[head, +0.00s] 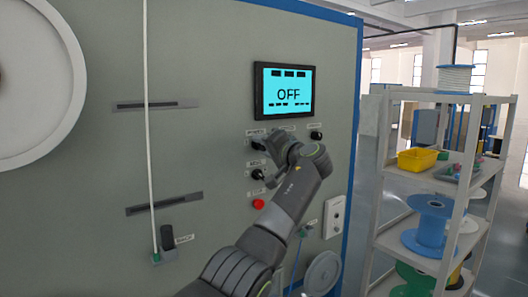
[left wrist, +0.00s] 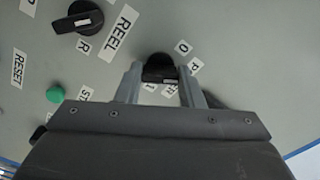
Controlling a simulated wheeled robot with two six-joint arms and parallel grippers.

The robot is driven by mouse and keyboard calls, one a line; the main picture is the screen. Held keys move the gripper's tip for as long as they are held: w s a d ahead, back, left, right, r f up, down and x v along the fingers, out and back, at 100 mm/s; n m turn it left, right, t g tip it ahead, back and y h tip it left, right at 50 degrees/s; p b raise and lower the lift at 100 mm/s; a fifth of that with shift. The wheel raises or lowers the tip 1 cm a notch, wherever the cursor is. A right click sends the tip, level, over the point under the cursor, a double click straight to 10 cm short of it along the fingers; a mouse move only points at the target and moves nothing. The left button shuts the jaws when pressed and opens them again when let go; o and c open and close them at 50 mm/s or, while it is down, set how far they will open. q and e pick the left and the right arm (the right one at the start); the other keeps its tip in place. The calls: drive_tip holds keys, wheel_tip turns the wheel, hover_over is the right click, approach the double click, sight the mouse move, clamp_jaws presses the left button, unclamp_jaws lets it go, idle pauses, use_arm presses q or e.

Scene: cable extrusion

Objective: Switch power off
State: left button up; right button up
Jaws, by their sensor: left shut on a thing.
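The power knob (head: 257,143) is a small black rotary switch under a label on the grey machine panel, left of and below the screen. My left gripper (head: 268,143) reaches it from the lower right and partly hides it. In the left wrist view, the black power knob (left wrist: 160,67) sits between the two grey fingers of my left gripper (left wrist: 160,76), which is shut on it. Labels "O" and "I" show around the knob. The screen (head: 285,91) reads "OFF" on cyan. My right gripper is not in view.
Another black knob (head: 315,134), a lower knob (head: 257,174) and a red button (head: 258,203) are close to my left arm. The "REEL" knob (left wrist: 79,17) and a green button (left wrist: 55,94) show beside the gripper. A shelf (head: 470,190) with spools stands right.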

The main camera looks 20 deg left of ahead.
use_arm(q)
drive_tip(key=shift+f+n, duration=0.15)
drive_tip(key=shift+n, duration=1.05)
drive_tip(key=shift+b, duration=0.3)
drive_tip(key=o, duration=1)
drive_tip(key=shift+d, duration=0.1)
drive_tip(key=shift+s+d, duration=0.2)
drive_tip(key=shift+b+v, duration=2.65)
drive_tip(key=shift+v, duration=5.7)
